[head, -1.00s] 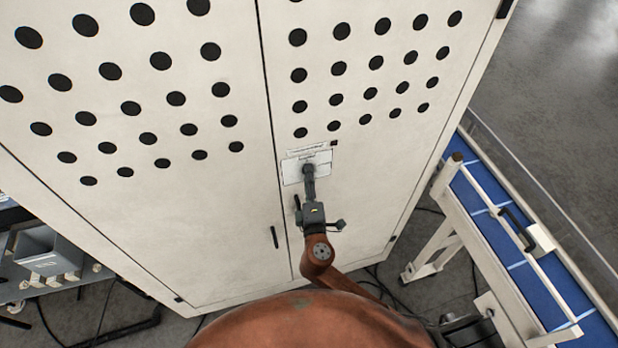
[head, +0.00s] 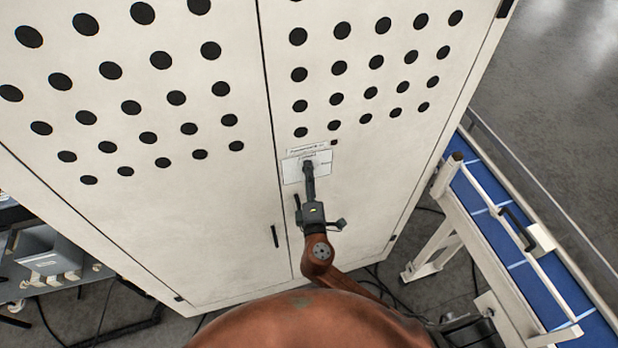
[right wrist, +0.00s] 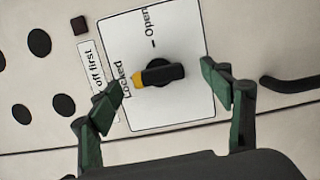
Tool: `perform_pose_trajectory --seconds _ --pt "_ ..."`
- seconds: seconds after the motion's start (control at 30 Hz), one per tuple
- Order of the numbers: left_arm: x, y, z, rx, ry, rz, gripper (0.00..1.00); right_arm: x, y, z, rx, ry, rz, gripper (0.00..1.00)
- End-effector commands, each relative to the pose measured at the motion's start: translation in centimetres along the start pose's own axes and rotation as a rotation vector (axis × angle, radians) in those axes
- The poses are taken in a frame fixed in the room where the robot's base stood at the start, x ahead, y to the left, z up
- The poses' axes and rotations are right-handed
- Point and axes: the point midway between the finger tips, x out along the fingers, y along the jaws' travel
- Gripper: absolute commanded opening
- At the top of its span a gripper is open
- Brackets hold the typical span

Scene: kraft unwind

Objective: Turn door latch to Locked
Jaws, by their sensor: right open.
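The door latch is a black rotary knob (right wrist: 163,75) with a yellow pointer end, on a white label plate (right wrist: 185,110) in the right wrist view. In the head view, the right gripper (head: 309,168) is in front of the plate (head: 322,167) and hides the knob. My left gripper is not in view.
The plate is on the right door of a tall cream cabinet (head: 215,235) with round black holes. Dark door handles (head: 274,237) flank the door seam. A white-framed stand with a blue top (head: 520,260) is at right. Grey equipment (head: 50,255) stands at left.

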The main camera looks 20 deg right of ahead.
Motion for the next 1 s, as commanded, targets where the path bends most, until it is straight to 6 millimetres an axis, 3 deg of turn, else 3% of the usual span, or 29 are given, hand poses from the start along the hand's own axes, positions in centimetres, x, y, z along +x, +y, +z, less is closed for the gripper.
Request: perform_pose_trajectory --seconds 0.43,1.0 --pt "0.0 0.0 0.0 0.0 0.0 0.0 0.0 -0.2 0.0 0.0 0.001 0.0 -0.001 0.81" --pt "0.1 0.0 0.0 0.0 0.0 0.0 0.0 -3.4 -0.1 0.7 0.0 0.0 -0.001 0.81"
